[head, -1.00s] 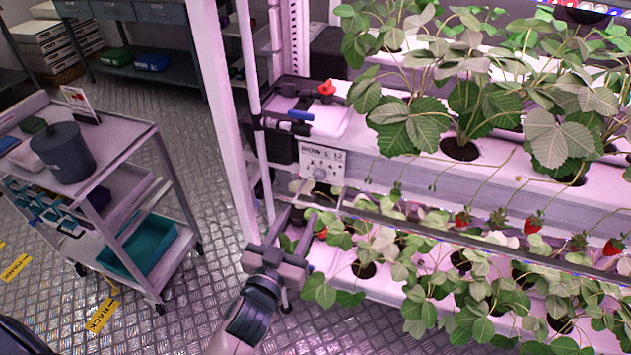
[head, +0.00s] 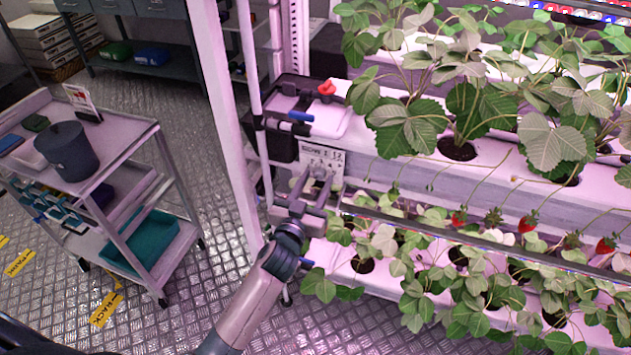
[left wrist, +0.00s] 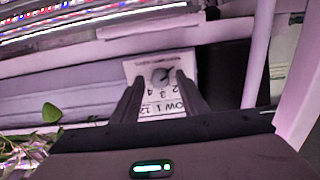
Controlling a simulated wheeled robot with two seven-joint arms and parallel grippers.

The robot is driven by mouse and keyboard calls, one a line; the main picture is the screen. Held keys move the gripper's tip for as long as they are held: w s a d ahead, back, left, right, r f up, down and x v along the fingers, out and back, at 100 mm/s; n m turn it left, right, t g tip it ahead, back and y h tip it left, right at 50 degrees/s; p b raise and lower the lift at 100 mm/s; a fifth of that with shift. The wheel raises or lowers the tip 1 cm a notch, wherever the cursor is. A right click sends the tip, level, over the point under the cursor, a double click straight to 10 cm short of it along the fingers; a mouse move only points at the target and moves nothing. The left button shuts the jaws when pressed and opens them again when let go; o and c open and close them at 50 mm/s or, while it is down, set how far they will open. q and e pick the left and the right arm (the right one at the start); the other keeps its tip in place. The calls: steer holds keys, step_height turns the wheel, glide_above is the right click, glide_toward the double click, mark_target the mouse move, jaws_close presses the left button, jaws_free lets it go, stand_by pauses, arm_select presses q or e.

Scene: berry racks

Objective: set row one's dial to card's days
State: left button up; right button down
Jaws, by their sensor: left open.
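Row one's dial plate (head: 335,158) is a white panel on the end of the upper planter, lettered with "ROW 1" and small numbers. My left gripper (head: 316,180) is open in front of its lower part and hides the knob in the head view. In the left wrist view the plate (left wrist: 150,101) shows upside down, with a dark round dial knob (left wrist: 163,75) between the two open fingertips (left wrist: 160,80). I cannot tell whether the fingers touch it or which number it points at. A standing card (head: 79,99) is on the cart, its text too small to read.
The grey cart (head: 125,158) with a dark pot (head: 66,150) stands left. A white post (head: 228,120) rises beside my arm. Strawberry plants (head: 460,120) and a rail (head: 480,240) lie to the right. A red valve handle (head: 327,87) and blue handle (head: 301,116) sit above the plate.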

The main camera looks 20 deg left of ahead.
arm_select(q)
jaws_close()
arm_select(e)
steer(key=shift+s+r, duration=0.1)
